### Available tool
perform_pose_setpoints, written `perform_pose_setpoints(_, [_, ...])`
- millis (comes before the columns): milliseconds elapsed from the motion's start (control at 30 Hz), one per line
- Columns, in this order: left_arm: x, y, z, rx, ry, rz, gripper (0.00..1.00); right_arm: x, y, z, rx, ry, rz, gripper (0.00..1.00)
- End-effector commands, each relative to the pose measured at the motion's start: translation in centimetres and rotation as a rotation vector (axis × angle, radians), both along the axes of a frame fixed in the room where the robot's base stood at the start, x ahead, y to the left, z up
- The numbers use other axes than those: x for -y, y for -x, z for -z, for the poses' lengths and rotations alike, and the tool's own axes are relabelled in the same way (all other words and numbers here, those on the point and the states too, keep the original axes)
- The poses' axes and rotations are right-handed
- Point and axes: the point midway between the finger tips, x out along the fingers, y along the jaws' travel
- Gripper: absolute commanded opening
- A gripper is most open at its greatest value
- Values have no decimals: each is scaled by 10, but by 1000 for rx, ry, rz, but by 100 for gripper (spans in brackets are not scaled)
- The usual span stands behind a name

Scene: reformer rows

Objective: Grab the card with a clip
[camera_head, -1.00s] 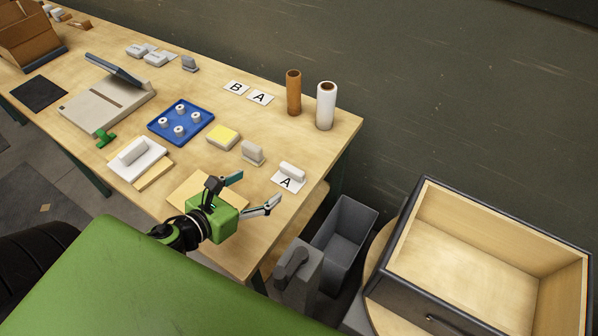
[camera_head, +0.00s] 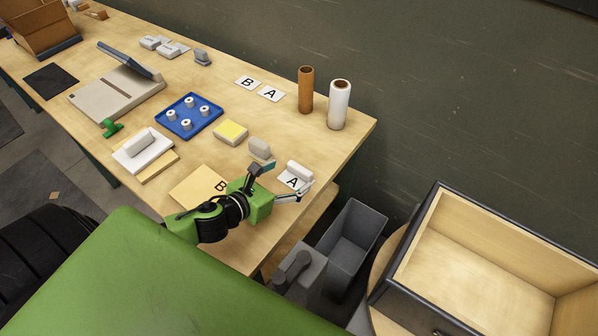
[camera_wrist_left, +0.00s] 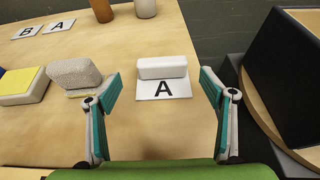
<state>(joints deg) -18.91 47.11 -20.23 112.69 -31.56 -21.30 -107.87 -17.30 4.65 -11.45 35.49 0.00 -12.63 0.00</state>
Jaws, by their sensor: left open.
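A white card marked A (camera_head: 290,183) lies near the front right of the table, with a white block-like clip (camera_head: 299,168) along its far edge. In the left wrist view the card (camera_wrist_left: 163,90) and clip (camera_wrist_left: 163,67) sit ahead, roughly centred between the fingers. My left gripper (camera_head: 284,180) is open and empty, its fingers spread on either side of the card's near side. In the wrist view the left gripper (camera_wrist_left: 161,86) shows both teal-padded fingertips apart from the clip. My right gripper is not in view.
A grey block (camera_head: 260,148) stands just left of the clip. A yellow-topped pad (camera_head: 231,131) and blue tray (camera_head: 189,116) lie farther left. Brown (camera_head: 306,90) and white (camera_head: 339,105) rolls stand behind. A grey bin (camera_head: 352,236) stands below the table's right edge.

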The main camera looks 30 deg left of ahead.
Motion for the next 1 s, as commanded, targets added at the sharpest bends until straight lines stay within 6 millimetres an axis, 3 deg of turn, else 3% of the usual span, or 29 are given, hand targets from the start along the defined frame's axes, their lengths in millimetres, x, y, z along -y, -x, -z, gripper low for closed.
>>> perform_pose_setpoints(267, [4,-16,4,2,1,0,75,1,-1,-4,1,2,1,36])
perform_pose_setpoints(600, [13,-53,21,0,0,0,75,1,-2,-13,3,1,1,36])
perform_pose_setpoints(867, [13,-56,23,0,0,2,75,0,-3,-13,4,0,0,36])
perform_pose_setpoints(900, [13,-56,23,0,0,2,72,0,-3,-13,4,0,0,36])
perform_pose_setpoints(1000, [13,-56,23,0,-1,1,46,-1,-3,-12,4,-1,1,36])
